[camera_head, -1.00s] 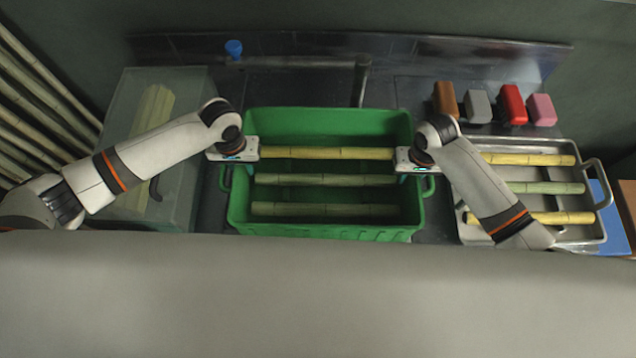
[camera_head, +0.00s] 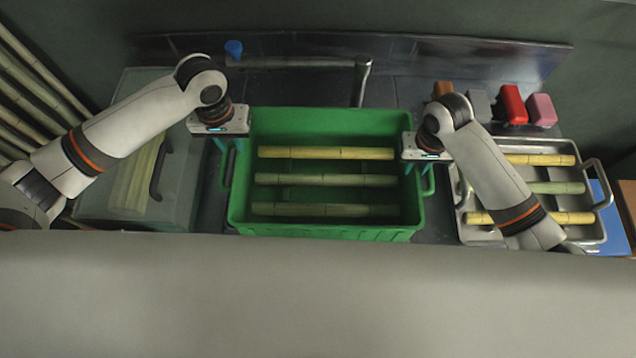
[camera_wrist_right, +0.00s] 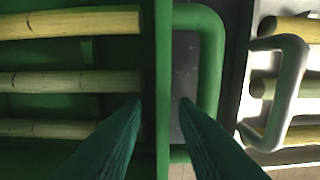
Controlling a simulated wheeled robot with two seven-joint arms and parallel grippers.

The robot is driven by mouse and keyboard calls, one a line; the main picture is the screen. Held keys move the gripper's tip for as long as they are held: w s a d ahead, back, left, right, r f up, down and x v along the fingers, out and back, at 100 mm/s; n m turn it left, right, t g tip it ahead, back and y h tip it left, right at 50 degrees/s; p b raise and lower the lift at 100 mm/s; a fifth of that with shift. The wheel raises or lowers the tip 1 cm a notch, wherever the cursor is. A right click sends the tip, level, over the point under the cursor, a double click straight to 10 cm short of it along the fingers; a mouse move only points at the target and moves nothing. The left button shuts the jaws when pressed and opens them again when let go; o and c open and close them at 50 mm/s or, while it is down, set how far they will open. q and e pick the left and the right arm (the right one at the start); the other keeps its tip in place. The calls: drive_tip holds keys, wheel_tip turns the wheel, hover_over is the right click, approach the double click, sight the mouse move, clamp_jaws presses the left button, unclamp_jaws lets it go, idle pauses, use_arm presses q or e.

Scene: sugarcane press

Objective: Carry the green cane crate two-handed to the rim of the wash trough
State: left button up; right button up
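The green crate (camera_head: 325,232) stands level in the middle of the head view with three cane pieces (camera_head: 325,180) inside. My left gripper (camera_head: 231,150) is above the crate's left rim, its fingers apart and seemingly empty. My right gripper (camera_head: 412,168) is over the right rim. In the right wrist view its green fingers (camera_wrist_right: 161,100) are apart, one on each side of the crate wall (camera_wrist_right: 163,60), beside the right handle (camera_wrist_right: 215,70) rather than around it. I cannot make out the wash trough's rim; a metal tap pipe (camera_head: 361,80) stands behind the crate.
A clear lidded box (camera_head: 180,200) with canes is left of the crate. A metal tray (camera_head: 480,235) with three canes is close on the right. Brown, grey, red (camera_head: 512,104) and pink blocks stand behind it. A blue knob (camera_head: 233,49) is at the back.

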wheel_tip(320, 180, up, 6)
drive_tip(key=shift+r, duration=0.15)
drive_tip(key=shift+r, duration=0.1)
